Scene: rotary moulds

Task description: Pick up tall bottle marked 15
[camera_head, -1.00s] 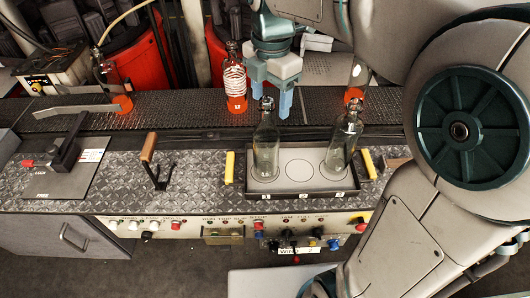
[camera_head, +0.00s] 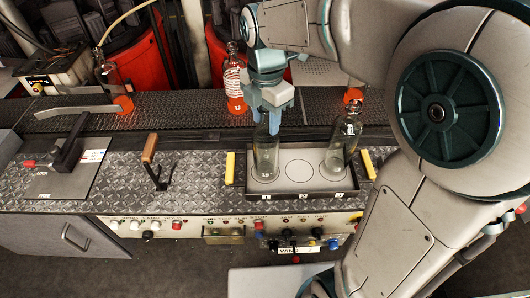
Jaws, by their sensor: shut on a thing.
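A clear glass bottle (camera_head: 265,155) stands upright at the left place, numbered 1, of the dark tray (camera_head: 295,187). A small pale mark is low on its side, too small to read for sure. My gripper (camera_head: 268,118) reaches down from above and is shut on this bottle's upper part, hiding its neck and top. The bottle's base still looks to be at the tray floor. A second clear bottle (camera_head: 338,155) stands at the right place, numbered 3, apart from my gripper.
The middle tray place (camera_head: 300,170) is empty. Yellow handles (camera_head: 229,168) flank the tray. A red-and-white bottle (camera_head: 234,82) stands on the conveyor (camera_head: 180,113) behind. A wooden-handled lever (camera_head: 150,150) rises left of the tray.

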